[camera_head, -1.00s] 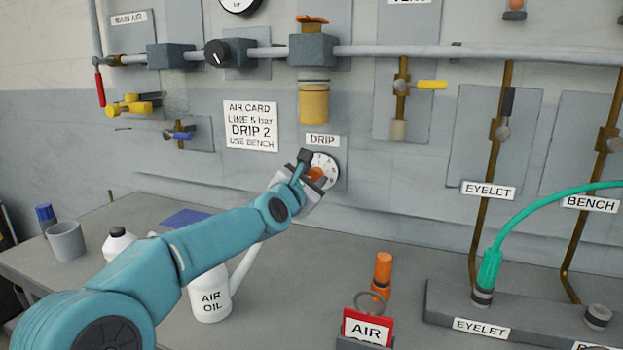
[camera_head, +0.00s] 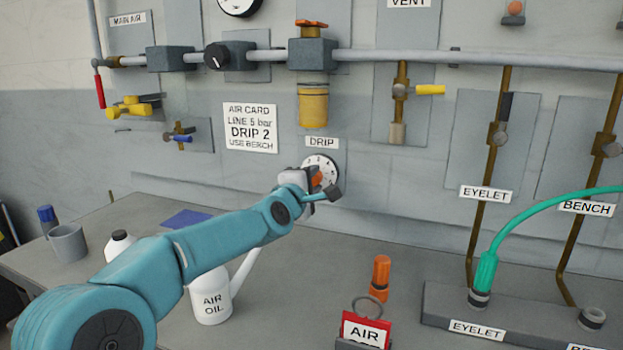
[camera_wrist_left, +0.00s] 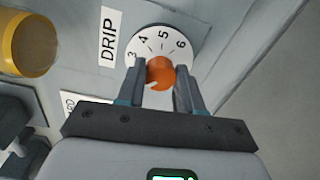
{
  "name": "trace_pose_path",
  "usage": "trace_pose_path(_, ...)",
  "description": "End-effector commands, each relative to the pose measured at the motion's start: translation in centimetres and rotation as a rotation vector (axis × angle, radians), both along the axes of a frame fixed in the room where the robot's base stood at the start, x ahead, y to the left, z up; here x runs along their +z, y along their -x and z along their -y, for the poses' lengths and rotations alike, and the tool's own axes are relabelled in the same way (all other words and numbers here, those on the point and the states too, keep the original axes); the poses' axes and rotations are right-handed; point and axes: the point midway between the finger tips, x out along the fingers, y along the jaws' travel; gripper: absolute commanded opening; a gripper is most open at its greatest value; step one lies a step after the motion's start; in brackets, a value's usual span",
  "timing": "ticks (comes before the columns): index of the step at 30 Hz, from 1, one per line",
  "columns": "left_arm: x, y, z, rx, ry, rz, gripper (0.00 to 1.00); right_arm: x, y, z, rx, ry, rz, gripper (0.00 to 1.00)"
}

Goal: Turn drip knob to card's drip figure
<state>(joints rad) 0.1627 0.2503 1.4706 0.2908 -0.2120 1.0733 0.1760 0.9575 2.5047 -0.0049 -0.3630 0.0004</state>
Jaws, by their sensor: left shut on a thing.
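The drip knob (camera_head: 317,179) is orange and sits on a round white numbered dial (camera_head: 322,165) under the DRIP label (camera_head: 322,142). My left gripper (camera_head: 322,187) is shut on the knob. In the left wrist view the fingers (camera_wrist_left: 160,85) stand on either side of the orange knob (camera_wrist_left: 160,73); the dial (camera_wrist_left: 160,42) shows 3, 4, 5 and 6 above it. A pale mark shows on the knob's lower left; the figure it points to is hidden. The air card (camera_head: 251,128) on the wall reads LINE 5 bar, DRIP 2, USE BENCH. My right gripper is not in view.
A yellow-bowled oiler (camera_head: 313,105) hangs above the dial. The white AIR OIL can (camera_head: 210,297) stands on the bench below my arm. A red AIR tag (camera_head: 365,330), an orange-topped piece (camera_head: 381,275) and the EYELET block (camera_head: 470,310) stand to the right.

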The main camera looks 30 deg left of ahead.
Motion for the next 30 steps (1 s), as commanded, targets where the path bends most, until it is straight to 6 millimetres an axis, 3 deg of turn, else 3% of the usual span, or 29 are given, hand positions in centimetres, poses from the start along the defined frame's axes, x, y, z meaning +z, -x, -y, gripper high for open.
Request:
trace_pose_path(9,0.13,0.01,-0.04,0.002,-0.097,-0.02,0.05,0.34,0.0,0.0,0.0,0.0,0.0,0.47)
trace_pose_path(24,0.14,0.02,-0.05,0.001,-0.112,-0.023,0.05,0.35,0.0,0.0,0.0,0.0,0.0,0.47)
trace_pose_path(25,0.14,0.02,-0.05,0.001,-0.112,-0.023,0.42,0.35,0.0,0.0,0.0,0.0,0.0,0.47)
trace_pose_path(26,0.13,0.02,-0.04,0.001,-0.112,-0.023,0.52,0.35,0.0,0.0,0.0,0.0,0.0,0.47)
trace_pose_path(27,0.12,0.01,-0.03,0.001,-0.112,-0.023,0.61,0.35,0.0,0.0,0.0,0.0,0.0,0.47)
trace_pose_path(30,0.08,0.0,-0.03,0.001,-0.11,-0.024,0.61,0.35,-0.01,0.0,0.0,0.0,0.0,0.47)
